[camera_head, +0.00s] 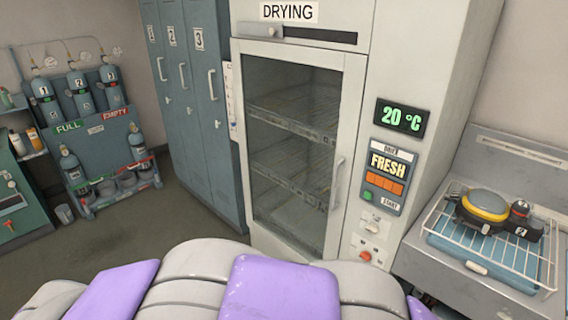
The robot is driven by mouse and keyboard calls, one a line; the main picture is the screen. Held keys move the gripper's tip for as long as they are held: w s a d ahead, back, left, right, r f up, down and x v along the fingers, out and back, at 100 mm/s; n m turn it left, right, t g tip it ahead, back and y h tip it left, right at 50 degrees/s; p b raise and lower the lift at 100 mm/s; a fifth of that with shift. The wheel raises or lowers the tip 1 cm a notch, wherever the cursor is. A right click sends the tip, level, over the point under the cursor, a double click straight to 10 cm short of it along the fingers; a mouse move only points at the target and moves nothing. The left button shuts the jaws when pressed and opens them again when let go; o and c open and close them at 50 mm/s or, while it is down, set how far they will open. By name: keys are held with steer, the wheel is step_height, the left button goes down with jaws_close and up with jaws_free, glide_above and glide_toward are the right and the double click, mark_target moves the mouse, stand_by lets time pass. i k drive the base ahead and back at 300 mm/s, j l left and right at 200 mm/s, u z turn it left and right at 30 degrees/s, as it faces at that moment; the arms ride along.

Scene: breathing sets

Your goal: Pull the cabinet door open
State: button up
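The drying cabinet (350,100) stands ahead of me, with a sign reading DRYING at its top. Its glass door (256,130) has a pale frame and looks closed. A curved vertical handle (336,184) sits on the door's right side. Wire shelves show through the glass and look empty. My gripper is not in view. White and purple parts, which look like my own body, fill the bottom of the picture and hide the floor before the cabinet.
Blue-grey lockers (196,90) numbered 1 to 3 stand left of the cabinet. A rack (100,142) with several gas cylinders is at the far left. At right, a counter (420,262) carries a wire rack (500,252) with a yellow-and-black device (486,208). Floor (178,212) is clear before the lockers.

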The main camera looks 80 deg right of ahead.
mark_target(354, 66)
steer(key=z, duration=2.9)
